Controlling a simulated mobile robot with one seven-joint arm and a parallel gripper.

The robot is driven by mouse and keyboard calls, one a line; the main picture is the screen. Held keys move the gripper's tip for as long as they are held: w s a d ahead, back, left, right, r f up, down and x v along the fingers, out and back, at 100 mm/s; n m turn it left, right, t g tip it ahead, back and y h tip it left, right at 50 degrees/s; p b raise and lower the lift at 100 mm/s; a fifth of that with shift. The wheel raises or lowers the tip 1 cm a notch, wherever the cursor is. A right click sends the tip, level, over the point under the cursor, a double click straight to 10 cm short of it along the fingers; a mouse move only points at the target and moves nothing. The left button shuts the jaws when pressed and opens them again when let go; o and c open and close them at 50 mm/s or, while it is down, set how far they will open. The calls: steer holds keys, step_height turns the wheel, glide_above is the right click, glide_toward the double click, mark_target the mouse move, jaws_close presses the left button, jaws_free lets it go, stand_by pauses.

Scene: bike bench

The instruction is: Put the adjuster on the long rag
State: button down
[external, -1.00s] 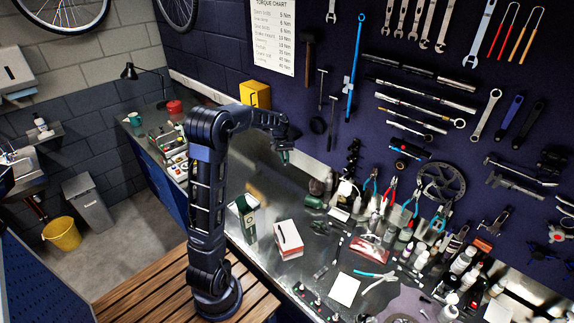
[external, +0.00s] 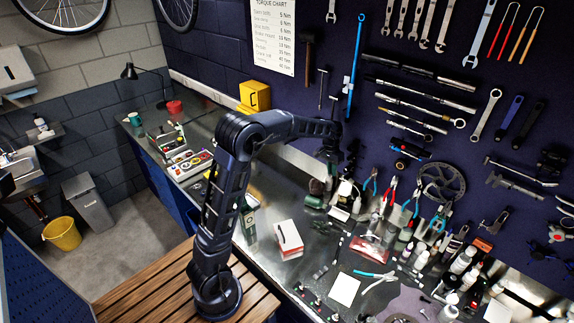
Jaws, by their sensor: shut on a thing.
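My gripper (external: 329,168) is at the end of the raised arm, pointing down in front of the dark blue tool wall, above the back part of the bench. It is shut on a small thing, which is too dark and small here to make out. I cannot pick out the adjuster for certain anywhere else on the bench. I cannot tell for certain which thing is the long rag. A red and pale flat piece (external: 370,249) lies on the bench, to the right of and lower than my gripper in the picture.
A white and red box (external: 288,238) stands on the metal bench near my arm. Bottles (external: 460,263), pliers (external: 390,190) and small parts crowd the right side. A white sheet (external: 344,289) lies near the front. A parts tray (external: 190,165) sits at the left end.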

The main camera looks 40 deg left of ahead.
steer(key=s+d+f+m, duration=0.1)
steer(key=s+d+f, duration=0.2)
steer(key=d, duration=0.6)
step_height(320, 180, up, 2)
steer(key=n, duration=0.2)
glide_above(412, 301)
steer(key=shift+g, duration=0.3)
steer(key=f, duration=1.9)
steer(key=shift+w+a+f, duration=0.2)
steer(key=shift+f, duration=0.1)
steer(key=c, duration=1.5)
jaws_free()
steer(key=shift+f, duration=0.15)
steer(key=shift+o, duration=0.3)
step_height(412, 301, up, 12)
steer(key=a, duration=0.2)
steer(key=shift+w, duration=0.4)
